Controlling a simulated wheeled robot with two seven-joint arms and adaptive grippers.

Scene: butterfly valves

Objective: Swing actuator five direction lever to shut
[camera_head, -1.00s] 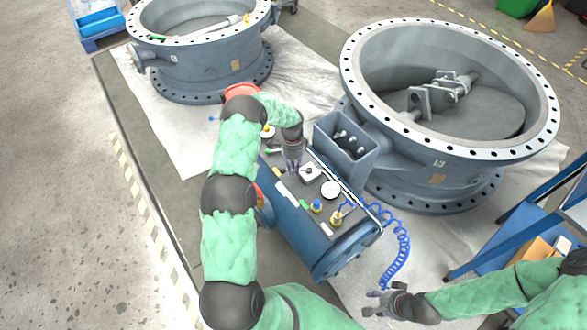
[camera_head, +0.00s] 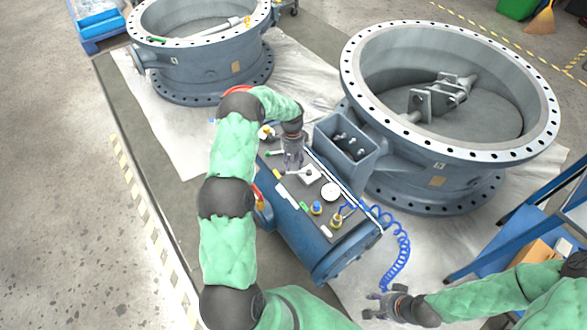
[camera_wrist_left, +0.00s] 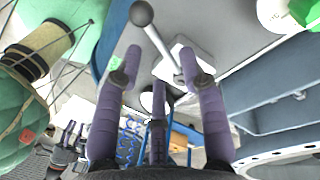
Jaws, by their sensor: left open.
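The blue actuator (camera_head: 300,232) lies between the two valves, with a panel of small fittings on its top. My left gripper (camera_head: 292,160) reaches down over this panel, beside a white block (camera_head: 305,176). In the left wrist view, a metal lever (camera_wrist_left: 160,43) with a grey ball end lies across the space between the purple fingers of the left gripper (camera_wrist_left: 160,65). The fingers are apart and I cannot tell whether they touch it. In the head view the lever is hard to make out. My right gripper (camera_head: 376,306) has its fingers spread, empty, at the lower right.
A large flanged valve (camera_head: 440,165) stands to the right and another (camera_head: 205,75) at the back left. A coiled blue hose (camera_head: 400,250) hangs beside the actuator. A blue frame (camera_head: 510,235) stands at the right. The floor at the left is clear.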

